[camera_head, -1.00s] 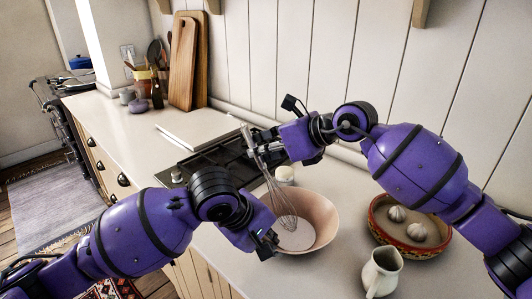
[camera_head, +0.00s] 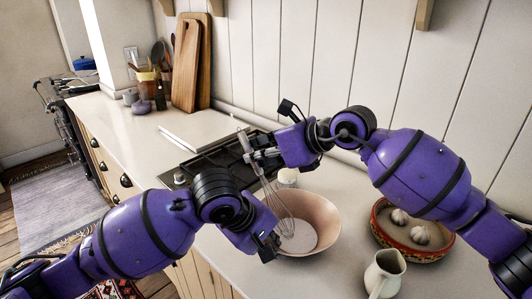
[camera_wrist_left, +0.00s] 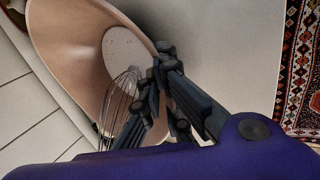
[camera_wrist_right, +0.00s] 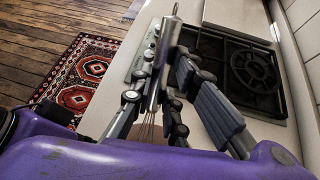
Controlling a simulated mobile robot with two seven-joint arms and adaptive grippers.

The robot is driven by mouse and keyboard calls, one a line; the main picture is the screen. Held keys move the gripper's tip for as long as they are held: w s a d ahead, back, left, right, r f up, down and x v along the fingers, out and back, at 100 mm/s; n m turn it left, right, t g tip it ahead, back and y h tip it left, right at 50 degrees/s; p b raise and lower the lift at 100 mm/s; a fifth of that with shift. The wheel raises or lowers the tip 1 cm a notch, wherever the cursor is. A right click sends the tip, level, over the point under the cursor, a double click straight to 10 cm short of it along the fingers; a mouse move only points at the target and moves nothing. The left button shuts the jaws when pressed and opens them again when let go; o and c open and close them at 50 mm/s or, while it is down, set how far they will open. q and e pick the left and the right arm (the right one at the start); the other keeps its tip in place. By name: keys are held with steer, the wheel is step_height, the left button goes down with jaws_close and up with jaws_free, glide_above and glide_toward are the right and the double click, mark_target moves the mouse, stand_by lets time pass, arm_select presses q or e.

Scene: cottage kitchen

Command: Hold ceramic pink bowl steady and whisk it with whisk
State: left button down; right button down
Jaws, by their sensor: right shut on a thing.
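The pink bowl (camera_head: 325,213) stands upright on the counter in the head view, with pale contents inside. It fills the upper left of the left wrist view (camera_wrist_left: 60,45). The metal whisk (camera_head: 278,203) leans with its wire loops inside the bowl and its handle up to the left. My right gripper (camera_head: 262,157) is shut on the whisk handle above the bowl's far left side. My left gripper (camera_head: 271,247) is at the bowl's near left rim. In the left wrist view its fingers (camera_wrist_left: 153,68) overlap the rim; whether they clamp it is hidden.
A patterned dish (camera_head: 448,245) with garlic bulbs and a cream jug (camera_head: 383,275) stand right of the bowl. A small white jar (camera_head: 287,177) is behind it, close by. A dark hob (camera_head: 205,165) lies behind left. Cutting boards (camera_head: 187,65) lean at the wall.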

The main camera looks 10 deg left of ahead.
arm_select(q)
steer(key=shift+d+r, duration=0.1)
steer(key=shift+r, duration=0.05)
arm_select(e)
steer(key=shift+s+d, duration=0.7)
steer(key=shift+d, duration=0.2)
steer(key=shift+w+a, duration=0.5)
steer(key=shift+a, duration=0.3)
steer(key=shift+s+d, duration=0.3)
steer(key=shift+d, duration=0.2)
steer(key=shift+s+d, duration=0.25)
steer(key=shift+d, duration=0.2)
step_height(320, 180, up, 14)
steer(key=w, duration=0.1)
steer(key=shift+w+a+f, duration=0.15)
steer(key=shift+w+f, duration=0.1)
steer(key=shift+w, duration=0.05)
